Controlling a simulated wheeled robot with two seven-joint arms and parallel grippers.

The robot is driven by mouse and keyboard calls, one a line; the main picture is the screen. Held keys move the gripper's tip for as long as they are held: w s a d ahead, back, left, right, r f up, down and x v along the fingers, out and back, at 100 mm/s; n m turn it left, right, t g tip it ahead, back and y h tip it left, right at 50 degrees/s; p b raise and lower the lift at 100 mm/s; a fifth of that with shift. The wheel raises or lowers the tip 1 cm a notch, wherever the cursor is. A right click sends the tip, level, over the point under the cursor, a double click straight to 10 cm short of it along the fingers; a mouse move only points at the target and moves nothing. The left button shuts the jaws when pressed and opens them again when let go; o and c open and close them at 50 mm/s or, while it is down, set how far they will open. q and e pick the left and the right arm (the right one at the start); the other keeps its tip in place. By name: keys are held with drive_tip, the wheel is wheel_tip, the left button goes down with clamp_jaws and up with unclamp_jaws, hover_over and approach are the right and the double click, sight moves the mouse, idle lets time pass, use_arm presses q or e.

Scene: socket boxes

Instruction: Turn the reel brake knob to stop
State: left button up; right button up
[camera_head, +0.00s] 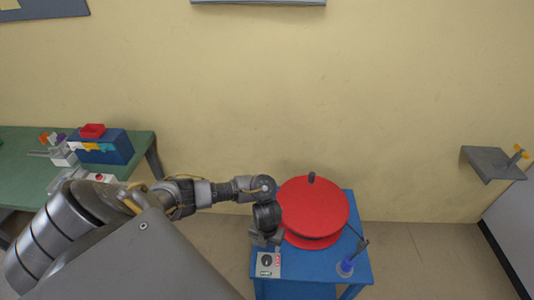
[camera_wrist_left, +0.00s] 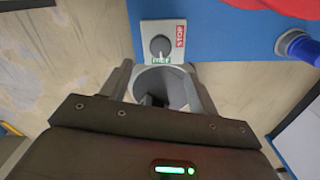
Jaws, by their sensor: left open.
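The brake knob (camera_wrist_left: 160,47) is a dark round knob on a light panel (camera_wrist_left: 147,28) at the edge of the blue cart. In the left wrist view a red STOP label (camera_wrist_left: 180,36) is to its right and a green label (camera_wrist_left: 160,60) below it. The knob's pale ridge appears to lie toward the green label. The panel also shows in the head view (camera_head: 276,272), below the red reel (camera_head: 312,205). My left gripper (camera_wrist_left: 160,85) is open and empty, its fingers short of the knob and apart from it. My right gripper is not in view.
A green table (camera_head: 140,142) with a blue box (camera_head: 115,150) stands at left. A grey wall shelf (camera_head: 485,162) is at right. The floor right of the cart is clear.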

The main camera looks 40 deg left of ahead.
sight(267, 259)
use_arm(q)
wheel_tip(267, 259, down, 9)
drive_tip(key=b, duration=0.5)
drive_tip(key=shift+f, duration=0.9)
drive_tip(key=c, duration=1)
drive_tip(key=shift+o, duration=0.2)
